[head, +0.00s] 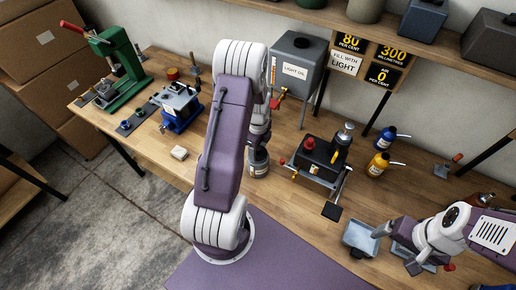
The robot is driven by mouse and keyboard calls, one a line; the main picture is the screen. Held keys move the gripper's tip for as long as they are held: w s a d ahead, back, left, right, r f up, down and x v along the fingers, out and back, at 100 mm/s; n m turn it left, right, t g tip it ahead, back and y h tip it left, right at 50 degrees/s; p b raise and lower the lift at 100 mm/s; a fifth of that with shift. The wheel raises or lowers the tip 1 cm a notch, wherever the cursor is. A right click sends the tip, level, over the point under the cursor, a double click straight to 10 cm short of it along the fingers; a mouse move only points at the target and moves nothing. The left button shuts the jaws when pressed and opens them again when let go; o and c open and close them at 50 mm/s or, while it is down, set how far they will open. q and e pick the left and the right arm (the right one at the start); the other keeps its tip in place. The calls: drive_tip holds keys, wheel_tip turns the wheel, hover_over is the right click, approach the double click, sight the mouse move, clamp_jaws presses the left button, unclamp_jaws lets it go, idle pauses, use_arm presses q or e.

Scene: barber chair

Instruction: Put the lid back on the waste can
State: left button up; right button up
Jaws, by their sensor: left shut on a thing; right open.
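My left arm reaches up the middle of the head view and its wrist bends down over the bench. My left gripper (259,147) is small and partly hidden behind the arm, just above a grey can with a pale label (259,169). This looks like the waste can. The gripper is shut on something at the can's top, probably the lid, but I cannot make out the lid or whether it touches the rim. My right gripper (396,250) is open at the lower right, its fingers apart near small grey trays.
A grey light oil tank (298,62) stands behind the can. A black device (319,158) with a red knob is to its right, with blue (386,138) and yellow (377,165) bottles beyond. A blue-based fixture (180,106) and a pale block (179,153) are left.

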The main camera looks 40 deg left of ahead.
idle(0.4)
use_arm(q)
drive_tip(key=o, duration=1.5)
drive_tip(key=shift+o, duration=0.2)
drive_tip(key=shift+o, duration=1.3)
wheel_tip(320, 180, up, 7)
drive_tip(key=p, duration=0.6)
clamp_jaws()
